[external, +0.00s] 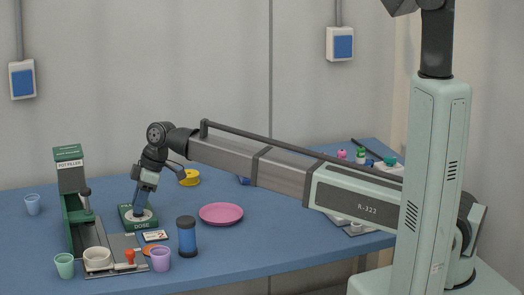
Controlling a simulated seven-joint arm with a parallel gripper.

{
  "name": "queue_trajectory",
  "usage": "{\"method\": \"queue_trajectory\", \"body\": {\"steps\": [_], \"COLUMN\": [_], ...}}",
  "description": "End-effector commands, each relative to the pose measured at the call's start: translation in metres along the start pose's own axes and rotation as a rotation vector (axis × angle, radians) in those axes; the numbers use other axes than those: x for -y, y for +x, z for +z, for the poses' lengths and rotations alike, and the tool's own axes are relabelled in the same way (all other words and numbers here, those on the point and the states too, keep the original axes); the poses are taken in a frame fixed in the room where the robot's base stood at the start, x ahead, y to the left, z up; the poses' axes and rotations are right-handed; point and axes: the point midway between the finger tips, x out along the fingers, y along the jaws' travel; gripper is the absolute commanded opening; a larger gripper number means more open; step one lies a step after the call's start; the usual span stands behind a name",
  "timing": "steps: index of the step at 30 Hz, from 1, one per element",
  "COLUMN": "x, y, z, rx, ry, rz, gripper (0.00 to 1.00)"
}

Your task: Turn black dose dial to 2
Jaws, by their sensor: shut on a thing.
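The dose unit (141,225) is a green block marked DOSE with a pale round face, on the blue table left of centre in the external view. My gripper (137,208) points down over this face and is shut on the black dose dial at its middle. The dial is mostly hidden by my gripper, and its pointer and the numbers around it are too small to read. A small card (154,236) with a red 2 lies just in front of the dose unit.
The green pot filler (68,165) stands close on the left. In front are a tray (122,243) with a cream pot (97,258), a mint cup (64,265), a purple cup (160,258) and a blue jar (187,238). A pink plate (221,213) lies to the right.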

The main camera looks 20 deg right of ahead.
Motion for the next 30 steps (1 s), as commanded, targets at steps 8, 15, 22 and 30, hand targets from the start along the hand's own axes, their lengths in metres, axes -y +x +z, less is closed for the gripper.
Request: {"method": "queue_trajectory", "body": {"steps": [8,15,22,30], "x": [0.0036,0.0042,0.0046,0.0052], "y": [-0.0003,-0.0001,0.0002,0.0006], "z": [0.0006,0.0,-0.0009,-0.0018], "rx": [0.0,0.001,0.0,0.001], "ry": [0.203,0.414,0.602,0.768], "rz": [0.084,0.172,0.251,0.32], "gripper": [0.0,0.0,0.0,0.0]}}
